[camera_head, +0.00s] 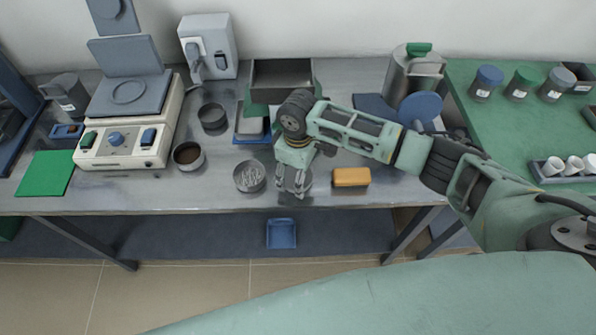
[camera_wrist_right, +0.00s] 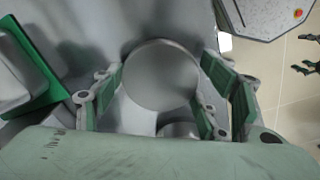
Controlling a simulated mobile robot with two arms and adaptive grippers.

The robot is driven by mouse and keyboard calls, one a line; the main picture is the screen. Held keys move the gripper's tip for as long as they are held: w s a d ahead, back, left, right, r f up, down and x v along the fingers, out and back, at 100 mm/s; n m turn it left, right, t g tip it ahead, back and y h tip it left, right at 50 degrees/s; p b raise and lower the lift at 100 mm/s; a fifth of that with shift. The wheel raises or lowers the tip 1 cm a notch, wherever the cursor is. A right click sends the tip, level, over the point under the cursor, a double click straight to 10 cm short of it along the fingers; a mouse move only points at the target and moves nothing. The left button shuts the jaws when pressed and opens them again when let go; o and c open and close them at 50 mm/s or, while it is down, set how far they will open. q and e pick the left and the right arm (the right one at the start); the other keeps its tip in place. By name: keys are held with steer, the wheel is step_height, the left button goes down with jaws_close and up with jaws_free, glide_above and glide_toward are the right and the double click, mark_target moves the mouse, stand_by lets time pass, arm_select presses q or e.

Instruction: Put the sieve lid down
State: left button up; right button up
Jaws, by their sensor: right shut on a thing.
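My right gripper (camera_head: 291,188) reaches down over the front part of the grey bench. It is shut on the sieve lid (camera_head: 304,181), a flat grey disc mostly hidden by the fingers. In the right wrist view the lid (camera_wrist_right: 160,75) sits between the two green-padded fingers of the gripper (camera_wrist_right: 158,95). I cannot tell whether the lid touches the bench. A round sieve (camera_head: 249,176) with pale bits inside stands just left of the gripper. My left gripper does not show in the head view.
An orange block (camera_head: 351,176) lies close to the right of the gripper. A brown-filled sieve pan (camera_head: 188,157) and an empty round pan (camera_head: 212,117) stand left. A blue tray (camera_head: 252,125) lies behind. The bench's front edge (camera_head: 330,205) is close.

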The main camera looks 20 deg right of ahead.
steer(key=shift+f, duration=0.2)
steer(key=o, duration=1.2)
step_height(320, 180, up, 12)
steer(key=shift+r+b, duration=0.1)
steer(key=shift+b, duration=0.55)
steer(key=shift+a, duration=0.1)
